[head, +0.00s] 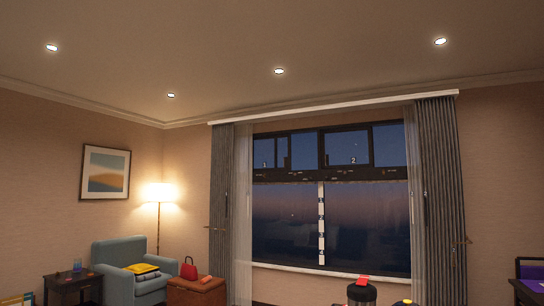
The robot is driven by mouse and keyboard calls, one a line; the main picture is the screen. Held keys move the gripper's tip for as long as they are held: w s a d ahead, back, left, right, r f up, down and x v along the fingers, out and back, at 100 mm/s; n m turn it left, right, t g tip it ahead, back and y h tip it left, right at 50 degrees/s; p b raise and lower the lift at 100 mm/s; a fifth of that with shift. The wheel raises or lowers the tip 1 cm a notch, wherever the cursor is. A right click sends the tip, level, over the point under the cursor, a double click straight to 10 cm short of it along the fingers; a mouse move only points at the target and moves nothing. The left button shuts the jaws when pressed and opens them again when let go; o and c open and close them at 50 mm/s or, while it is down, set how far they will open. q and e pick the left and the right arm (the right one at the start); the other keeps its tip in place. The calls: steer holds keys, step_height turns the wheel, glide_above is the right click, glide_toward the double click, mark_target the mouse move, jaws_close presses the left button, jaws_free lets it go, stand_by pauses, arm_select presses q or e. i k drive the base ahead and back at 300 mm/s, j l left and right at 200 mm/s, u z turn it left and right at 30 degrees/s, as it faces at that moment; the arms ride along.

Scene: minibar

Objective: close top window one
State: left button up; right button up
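Top window one (267,153), marked with a white "1", is the upper left pane of a dark-framed window on the far wall. Dark upright bars cross its right half; I cannot tell for certain how far it stands open. Top window two (347,150), marked "2", sits to its right in the same upper row. The sheer curtain (243,200) hangs at the left edge of window one. Neither of my grippers is in view, and nothing of mine clearly touches the window.
Grey curtains (437,190) flank the window. A blue armchair (120,265), a dark side table (72,286), a brown ottoman (196,291) and a lit lamp (159,193) stand at left. A dark object with a red top (362,291) stands at the bottom, before the window.

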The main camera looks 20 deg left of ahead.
mark_target(287, 161)
steer(key=i+j+u, duration=0.35)
steer(key=i+u, duration=0.55)
steer(key=i, duration=4.85)
steer(key=i+z, duration=0.1)
steer(key=i, duration=0.6)
steer(key=i+j, duration=0.2)
steer(key=i, duration=0.45)
steer(key=i+j+z, duration=0.15)
steer(key=i, duration=0.55)
